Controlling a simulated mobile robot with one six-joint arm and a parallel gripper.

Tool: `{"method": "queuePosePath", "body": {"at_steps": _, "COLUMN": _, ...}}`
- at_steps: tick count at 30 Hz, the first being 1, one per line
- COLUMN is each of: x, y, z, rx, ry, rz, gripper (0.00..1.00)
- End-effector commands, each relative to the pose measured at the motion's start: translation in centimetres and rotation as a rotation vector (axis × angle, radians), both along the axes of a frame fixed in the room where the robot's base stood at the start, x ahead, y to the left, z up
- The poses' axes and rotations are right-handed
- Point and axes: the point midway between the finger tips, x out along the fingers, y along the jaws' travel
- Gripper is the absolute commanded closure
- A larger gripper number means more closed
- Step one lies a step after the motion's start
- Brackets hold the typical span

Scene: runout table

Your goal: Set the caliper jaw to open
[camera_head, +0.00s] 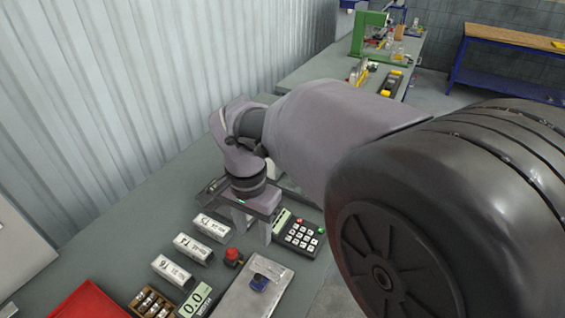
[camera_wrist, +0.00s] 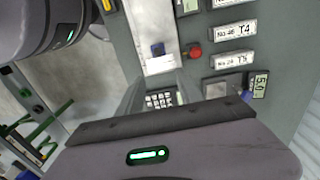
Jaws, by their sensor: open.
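My gripper (camera_head: 252,226) is open and empty, pointing down above the bench beside a keypad (camera_head: 299,234). In the wrist view the keypad (camera_wrist: 160,99) shows between the fingers. A silver plate with a small blue slider (camera_head: 259,282) lies nearer the camera; the slider also shows in the wrist view (camera_wrist: 157,49). A second metal plate (camera_wrist: 215,88), with a blue piece (camera_wrist: 246,97) and a small display (camera_wrist: 260,85) beside it, lies to the right in the wrist view. I cannot tell which of these is the caliper; its jaw is not clear.
A red button (camera_head: 232,257) stands between the silver plate and several white labelled blocks (camera_head: 193,249). A display reading 0.0 (camera_head: 195,300), a wooden rack (camera_head: 152,303) and a red tray (camera_head: 88,302) are near the front. A corrugated wall (camera_head: 120,100) bounds the bench.

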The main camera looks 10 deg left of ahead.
Motion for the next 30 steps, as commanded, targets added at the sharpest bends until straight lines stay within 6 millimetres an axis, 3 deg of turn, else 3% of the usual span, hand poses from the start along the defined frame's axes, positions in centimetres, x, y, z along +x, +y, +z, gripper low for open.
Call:
{"method": "queuePosePath", "body": {"at_steps": 9, "x": -0.1, "y": -0.2, "z": -9.7, "rx": -0.001, "ry": 0.004, "rz": 0.000, "gripper": 0.57}}
{"method": "queuePosePath", "body": {"at_steps": 15, "x": -0.2, "y": -0.2, "z": -14.6, "rx": 0.001, "ry": 0.003, "rz": 0.000, "gripper": 0.57}}
{"method": "queuePosePath", "body": {"at_steps": 21, "x": -0.1, "y": -0.1, "z": -16.6, "rx": 0.004, "ry": 0.001, "rz": 0.000, "gripper": 0.57}}
{"method": "queuePosePath", "body": {"at_steps": 29, "x": -0.1, "y": -0.1, "z": -16.7, "rx": 0.003, "ry": 0.000, "rz": 0.000, "gripper": 0.57}}
{"method": "queuePosePath", "body": {"at_steps": 30, "x": -0.1, "y": -0.1, "z": -16.7, "rx": 0.003, "ry": 0.000, "rz": 0.000, "gripper": 0.63}}
